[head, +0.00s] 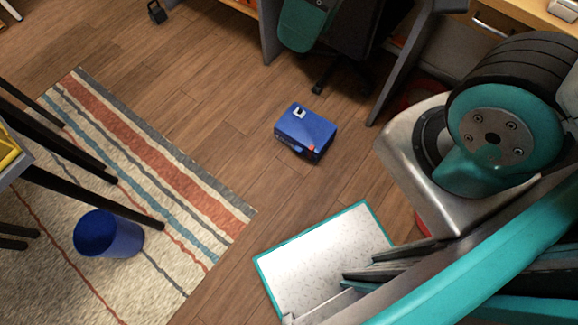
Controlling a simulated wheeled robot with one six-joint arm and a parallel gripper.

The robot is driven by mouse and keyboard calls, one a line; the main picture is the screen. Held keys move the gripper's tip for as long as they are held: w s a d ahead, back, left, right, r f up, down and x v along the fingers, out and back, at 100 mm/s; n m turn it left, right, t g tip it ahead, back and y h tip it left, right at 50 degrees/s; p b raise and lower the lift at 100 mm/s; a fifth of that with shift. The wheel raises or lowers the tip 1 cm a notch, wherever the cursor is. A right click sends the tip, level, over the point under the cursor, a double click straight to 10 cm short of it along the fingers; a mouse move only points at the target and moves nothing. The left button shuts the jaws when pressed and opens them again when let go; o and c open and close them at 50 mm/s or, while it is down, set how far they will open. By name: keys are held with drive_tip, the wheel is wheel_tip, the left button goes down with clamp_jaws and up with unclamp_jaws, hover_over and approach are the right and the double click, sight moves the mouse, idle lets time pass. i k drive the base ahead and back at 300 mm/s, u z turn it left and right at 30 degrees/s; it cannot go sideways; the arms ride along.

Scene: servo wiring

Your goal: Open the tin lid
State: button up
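A blue box (305,132) sits on the wooden floor near the middle of the head view. It has a small black-and-white mark on top and a small red spot at its near right corner. It may be the tin, but I cannot tell. I see no open lid on it. My arm's grey and teal links fill the right side of the view, apart from the box. I cannot make out my gripper in this view.
A striped rug (190,205) covers the left floor. A blue round bin (108,236) stands on it by a dark-legged table with something yellow (8,152) at the left edge. A desk and chair (305,25) stand at the back. Wooden floor (200,110) around the box is clear.

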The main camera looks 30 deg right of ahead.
sight(316, 131)
drive_tip(key=u, duration=0.35)
drive_tip(key=k, duration=0.85)
drive_tip(key=u, duration=0.35)
drive_tip(key=i, duration=0.35)
drive_tip(key=u, duration=0.2)
